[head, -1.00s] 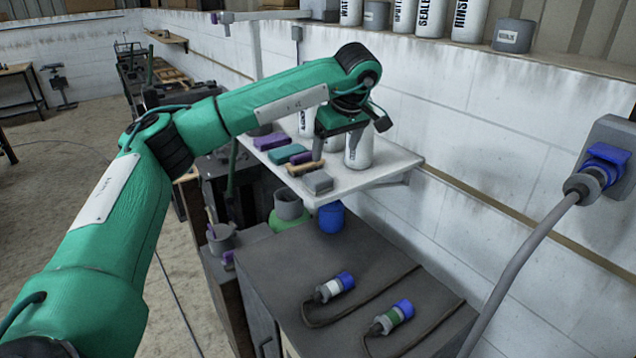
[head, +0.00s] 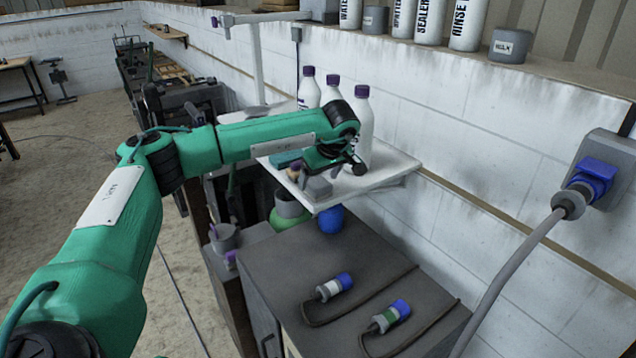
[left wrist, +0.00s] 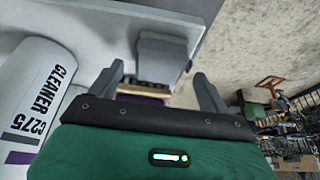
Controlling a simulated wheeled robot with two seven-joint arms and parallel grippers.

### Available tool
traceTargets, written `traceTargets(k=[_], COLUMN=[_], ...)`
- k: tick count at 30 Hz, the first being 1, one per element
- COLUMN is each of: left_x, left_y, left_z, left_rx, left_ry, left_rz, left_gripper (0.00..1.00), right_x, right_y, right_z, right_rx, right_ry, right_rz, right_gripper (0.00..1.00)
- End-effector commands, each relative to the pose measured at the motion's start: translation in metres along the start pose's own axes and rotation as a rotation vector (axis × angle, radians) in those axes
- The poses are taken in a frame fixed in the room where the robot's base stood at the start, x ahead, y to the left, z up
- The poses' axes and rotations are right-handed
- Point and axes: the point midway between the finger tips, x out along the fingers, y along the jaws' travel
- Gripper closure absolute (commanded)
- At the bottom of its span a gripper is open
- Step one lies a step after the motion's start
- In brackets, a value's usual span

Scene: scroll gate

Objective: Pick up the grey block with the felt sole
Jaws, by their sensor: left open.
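The grey block (head: 319,188) lies near the front corner of the white wall shelf (head: 352,194). It also shows in the left wrist view (left wrist: 163,55), beyond my fingertips and roughly between them. I cannot make out a felt sole on it. My left gripper (head: 320,176) is low over the shelf, just above and behind the block, and partly covers it. Its two fingers (left wrist: 158,78) are apart with nothing held between them. In the left wrist view a tan and purple piece (left wrist: 145,98) sits closer to my palm than the grey block. My right gripper is out of view.
White bottles with purple caps (head: 362,120) stand close behind my left gripper; one labelled cleaner (left wrist: 32,95) is beside it. A teal block (head: 286,158) lies farther along the shelf. Below are a grey cabinet (head: 285,262) with two plugs and a blue container (head: 331,218).

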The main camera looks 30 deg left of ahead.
Motion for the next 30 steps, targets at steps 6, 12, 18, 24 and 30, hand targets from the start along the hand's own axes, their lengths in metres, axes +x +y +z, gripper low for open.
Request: traceTargets(k=[6, 12, 18, 24, 30], left_x=[0.022, 0.028, 0.028, 0.027, 0.027], left_y=[0.001, 0.001, 0.001, 0.001, 0.001], left_z=[0.0, 0.001, 0.001, 0.001, 0.0], left_rx=[-0.001, -0.001, -0.001, -0.001, -0.001], left_ry=[-0.001, 0.0, 0.0, 0.0, 0.0], left_rz=[-0.002, 0.0, 0.0, 0.0, 0.0], left_gripper=[0.2, 0.2, 0.42, 0.7, 0.7], right_x=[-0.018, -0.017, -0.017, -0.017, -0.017], right_y=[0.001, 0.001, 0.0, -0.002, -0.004], right_z=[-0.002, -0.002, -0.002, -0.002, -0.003], right_rx=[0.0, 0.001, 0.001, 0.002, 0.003], right_ry=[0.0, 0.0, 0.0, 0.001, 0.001], right_rz=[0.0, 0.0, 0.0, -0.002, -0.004], right_gripper=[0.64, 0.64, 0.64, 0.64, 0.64])
